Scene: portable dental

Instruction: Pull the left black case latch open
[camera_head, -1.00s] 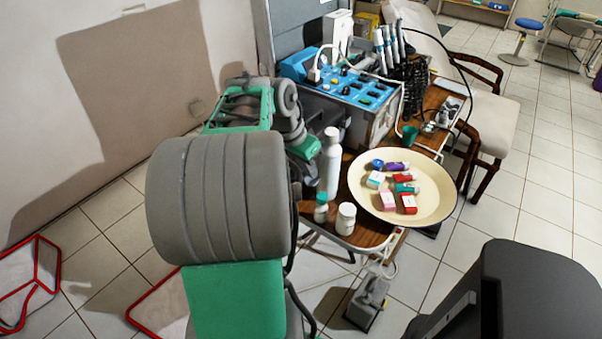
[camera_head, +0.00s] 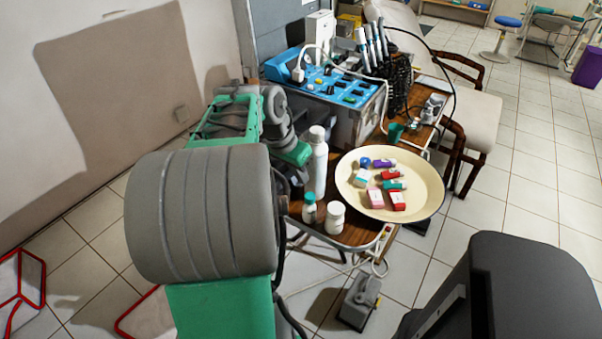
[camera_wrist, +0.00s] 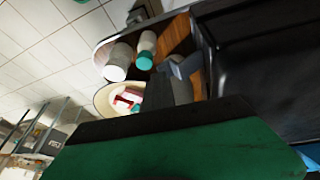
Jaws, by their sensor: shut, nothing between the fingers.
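The case is the grey metal box (camera_head: 354,127) with a blue control panel (camera_head: 338,85) on top, standing on the wooden table. Its left black latch cannot be made out; my arm covers the case's left front in the head view. In the wrist view, a large dark surface (camera_wrist: 268,75) fills the right side, possibly the case front. My gripper (camera_wrist: 172,88) shows there as dark grey finger shapes, shut and empty, close to that surface. Whether it touches the latch cannot be told. In the head view my gripper is hidden behind my arm.
A white bottle (camera_head: 316,163), two small jars (camera_head: 335,217) (camera_head: 309,208) and a cream plate (camera_head: 430,199) of small boxes stand at the table's front. A dark chair-like shape (camera_head: 510,285) is at lower right.

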